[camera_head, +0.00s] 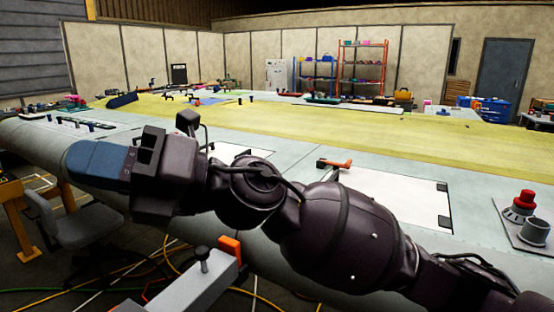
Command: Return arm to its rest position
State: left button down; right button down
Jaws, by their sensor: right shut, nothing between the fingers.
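My right arm (335,225) comes in from the lower right and stretches across the view to the left, in front of the wing. Its dark wrist ends in my right gripper (88,163), whose blue fingers point left. The gripper is shut and empty, and it shows in front of the wing's rounded near edge. I cannot tell the gap between it and the wing surface. My left gripper is not in view.
The pale wing (500,175) with a yellow-green band (400,128) fills the middle. An orange-handled tool (334,164) lies on it near a white panel (385,195). A red-topped fitting (522,203) stands at right. A grey chair (70,222) and floor cables lie at lower left.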

jog(key=w+d+f+m+t+y, duration=0.1)
jog(key=w+d+f+m+t, duration=0.2)
jog(key=w+d+m+t, duration=0.55)
jog(key=w+d+f+m+t+y, duration=0.1)
jog(key=w+d+f+m+t, duration=0.15)
jog(key=w+m+t, duration=0.65)
jog(key=w+d+f+m+t+h, duration=0.1)
jog(key=d+f+m+t+h, duration=0.3)
jog(key=d+f+m+h, duration=0.5)
jog(key=w+d+f+m+t+h, duration=0.1)
jog(key=d+f+m+t+h, duration=0.45)
jog(key=f+m, duration=0.65)
jog(key=s+d+f+m+g+h, duration=0.2)
jog(key=s+d+f+m+h, duration=0.15)
jog(key=d+f, duration=0.4)
jog(key=s+d+f+m+g+h, duration=0.15)
jog(key=s+d+f, duration=0.3)
jog(key=f, duration=0.55)
jog(key=s+d+f+m+g+h, duration=0.1)
jog(key=s+d+f+g, duration=0.1)
jog(key=s+d+f, duration=0.2)
jog(key=s+d+f+m+g+h, duration=0.2)
jog(key=s+d+f, duration=0.2)
jog(key=s+f, duration=0.6)
jog(key=s, duration=0.5)
jog(key=shift+s+d+f, duration=0.2)
jog(key=shift+d+f, duration=0.05)
jog(key=shift+d, duration=0.15)
jog(key=shift+m+g, duration=0.25)
